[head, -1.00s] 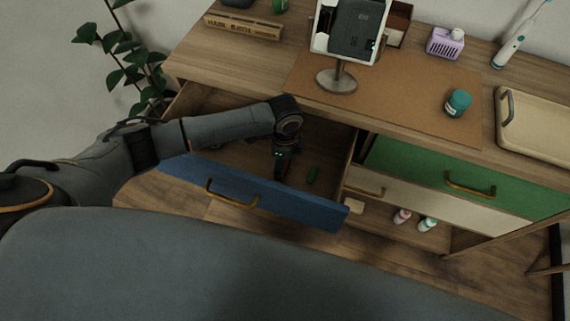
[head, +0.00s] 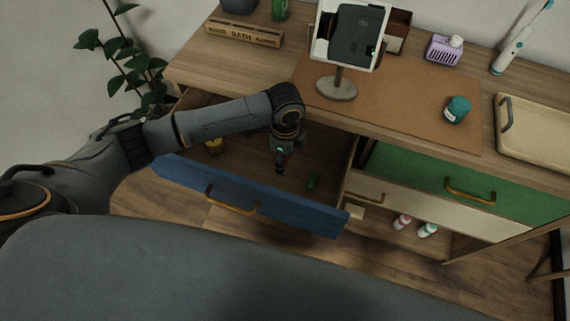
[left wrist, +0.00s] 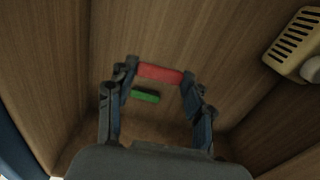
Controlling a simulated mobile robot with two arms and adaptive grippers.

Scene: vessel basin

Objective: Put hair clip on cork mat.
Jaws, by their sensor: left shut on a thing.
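My left gripper (head: 281,168) is inside the open blue drawer, above its floor. In the left wrist view its two fingers (left wrist: 160,76) are closed on the ends of a small red bar (left wrist: 160,73), which looks like the hair clip. The red bar is hard to make out in the head view. The cork mat (head: 415,98) is a flat brown sheet on the dresser top, up and to the right of the gripper. My right gripper is not in view.
A small green piece (head: 313,180) lies on the drawer floor; a yellow slotted thing (left wrist: 295,45) is also in the drawer. The blue drawer front (head: 250,196) stands pulled out. A stand with a tablet (head: 337,86) and a teal jar (head: 457,109) occupy the mat; its middle is clear.

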